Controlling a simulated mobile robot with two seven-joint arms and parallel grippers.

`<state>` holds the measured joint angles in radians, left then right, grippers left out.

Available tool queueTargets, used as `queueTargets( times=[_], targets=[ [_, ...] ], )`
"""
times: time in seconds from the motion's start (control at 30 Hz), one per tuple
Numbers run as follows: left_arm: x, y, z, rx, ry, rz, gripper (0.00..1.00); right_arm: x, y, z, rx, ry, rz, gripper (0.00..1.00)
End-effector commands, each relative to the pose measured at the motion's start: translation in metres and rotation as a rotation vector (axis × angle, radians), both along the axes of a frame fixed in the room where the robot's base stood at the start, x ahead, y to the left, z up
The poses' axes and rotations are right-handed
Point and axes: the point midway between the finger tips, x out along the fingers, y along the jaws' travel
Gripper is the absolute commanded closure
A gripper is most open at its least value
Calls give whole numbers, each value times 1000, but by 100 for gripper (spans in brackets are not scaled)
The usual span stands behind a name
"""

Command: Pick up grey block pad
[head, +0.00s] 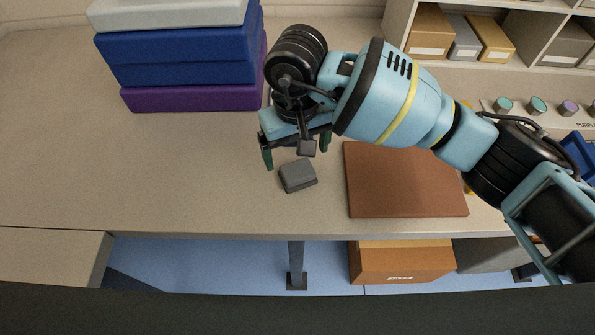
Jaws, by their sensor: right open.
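The grey block pad (298,177) is a small dark grey block lying on the beige table, left of the brown board. My right gripper (297,157) is just behind and above it, with its two dark green fingers spread apart. The left finger ends left of the block and the right finger ends to its upper right. Nothing shows between the fingers except a dark part of the wrist in front of the table. I cannot tell the exact height of the fingers above the table. My left gripper is not in view.
A brown board (405,185) lies right of the block. Stacked blue and purple boxes (190,98) stand at the back left. Shelves with small boxes (430,31) are at the back right. A row of round coloured pieces (538,105) lies at the right. The table's left middle is clear.

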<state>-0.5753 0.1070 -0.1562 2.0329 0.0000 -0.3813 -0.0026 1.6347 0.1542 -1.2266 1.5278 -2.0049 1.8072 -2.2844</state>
Motion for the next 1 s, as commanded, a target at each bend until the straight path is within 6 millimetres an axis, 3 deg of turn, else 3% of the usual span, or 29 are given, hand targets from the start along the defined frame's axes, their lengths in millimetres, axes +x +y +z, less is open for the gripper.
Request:
queueTargets(
  times=[0.47,0.77,1.0],
  targets=[
    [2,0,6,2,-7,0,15,-6,-2,-48,1,3,0,11],
    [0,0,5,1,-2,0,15,-6,-2,-52,1,0,0,11],
    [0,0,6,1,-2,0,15,-6,-2,-52,1,0,0,42]
  ],
)
